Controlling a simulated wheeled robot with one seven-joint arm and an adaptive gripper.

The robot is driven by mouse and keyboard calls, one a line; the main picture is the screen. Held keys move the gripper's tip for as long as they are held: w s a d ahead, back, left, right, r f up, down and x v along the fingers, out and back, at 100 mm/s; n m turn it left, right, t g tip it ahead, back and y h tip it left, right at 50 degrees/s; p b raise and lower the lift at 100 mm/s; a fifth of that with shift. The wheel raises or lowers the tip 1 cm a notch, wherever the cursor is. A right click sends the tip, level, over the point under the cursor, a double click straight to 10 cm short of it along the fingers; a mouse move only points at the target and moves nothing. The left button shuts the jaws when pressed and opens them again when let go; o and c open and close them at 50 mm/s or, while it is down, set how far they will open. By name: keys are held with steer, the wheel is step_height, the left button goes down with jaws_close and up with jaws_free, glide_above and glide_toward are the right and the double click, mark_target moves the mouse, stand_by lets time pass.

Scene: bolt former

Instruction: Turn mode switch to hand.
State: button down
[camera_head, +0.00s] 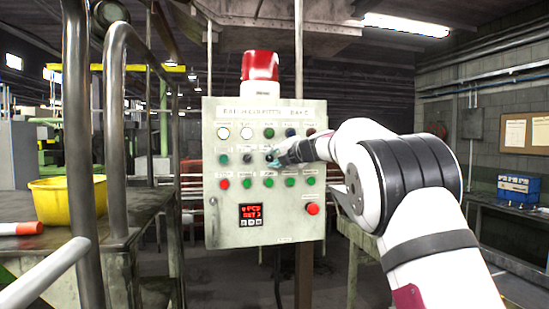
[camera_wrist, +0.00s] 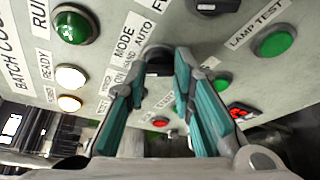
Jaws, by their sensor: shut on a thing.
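The mode switch is a black knob (camera_wrist: 159,62) on the grey panel, beside a white label reading MODE, AUTO and HAND. My gripper (camera_wrist: 161,72) has its two teal fingers on either side of this knob in the wrist view, shut on it. The fingers hide part of it, and I cannot tell which way the knob points. In the head view my gripper (camera_head: 276,156) reaches in from the right to the panel's middle row, and its fingers cover the mode switch there.
The control panel (camera_head: 221,222) carries rows of lamps and buttons close around my gripper. A green lamp-test button (camera_wrist: 273,40) and another black knob (camera_wrist: 213,4) are near. A red button (camera_head: 312,208) sits lower right. A metal railing (camera_head: 115,150) stands left.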

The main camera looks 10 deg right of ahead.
stand_by(0.4)
steer(key=c, duration=1.4)
jaws_free()
steer(key=shift+o, duration=0.2)
steer(key=v, duration=1.2)
